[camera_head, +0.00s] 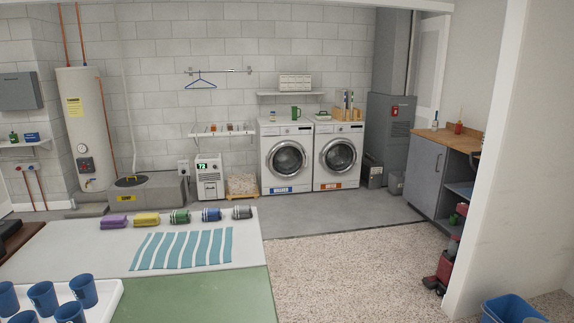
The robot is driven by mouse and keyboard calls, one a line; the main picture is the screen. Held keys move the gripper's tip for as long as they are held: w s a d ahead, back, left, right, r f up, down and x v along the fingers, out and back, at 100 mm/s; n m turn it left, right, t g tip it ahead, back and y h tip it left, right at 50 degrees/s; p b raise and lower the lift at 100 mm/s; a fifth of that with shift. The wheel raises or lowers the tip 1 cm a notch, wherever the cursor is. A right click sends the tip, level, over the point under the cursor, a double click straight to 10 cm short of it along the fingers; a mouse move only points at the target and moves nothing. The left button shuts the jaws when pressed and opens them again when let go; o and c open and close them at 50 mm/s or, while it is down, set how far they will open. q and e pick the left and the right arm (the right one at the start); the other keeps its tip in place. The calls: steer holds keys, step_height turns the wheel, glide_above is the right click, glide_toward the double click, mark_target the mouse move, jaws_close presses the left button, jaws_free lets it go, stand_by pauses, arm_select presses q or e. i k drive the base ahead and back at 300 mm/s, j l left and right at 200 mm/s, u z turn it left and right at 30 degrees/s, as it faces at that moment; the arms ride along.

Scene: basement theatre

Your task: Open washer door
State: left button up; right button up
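Two white front-loading machines stand side by side against the far block wall. The left machine (287,157) has a round glass door (287,159) and a blue label at its base. The right machine (338,155) has a similar round door (338,155) and an orange label. Both doors look shut. The labels are too small to read, so I cannot tell which is the washer. Neither of my grippers is in view.
A table with a striped teal cloth (183,249), rolled towels and a tray of blue cups (82,290) fills the front left. Carpet (350,270) and grey floor (340,215) are open before the machines. A wall edge (490,160) and cabinet (428,178) bound the right.

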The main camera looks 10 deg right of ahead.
mark_target(270, 160)
steer(key=i+l+z, duration=0.1)
steer(key=l+z, duration=0.2)
steer(key=l, duration=0.2)
steer(key=i+l+z, duration=0.2)
steer(key=i+l, duration=0.45)
steer(key=l, duration=0.2)
steer(key=i+l+z, duration=0.25)
steer(key=i+l, duration=0.4)
steer(key=l, duration=0.15)
steer(key=i+j+u, duration=0.1)
steer(key=i+u, duration=0.2)
steer(key=i, duration=0.55)
steer(key=i+l+u, duration=0.1)
steer(key=i+u, duration=0.25)
steer(key=i, duration=0.5)
steer(key=i+z, duration=0.2)
steer(key=i, duration=0.65)
steer(key=i+j+z, duration=0.2)
steer(key=i, duration=0.65)
steer(key=i+z, duration=0.2)
steer(key=i, duration=0.7)
steer(key=i+z, duration=0.2)
steer(key=i, duration=0.65)
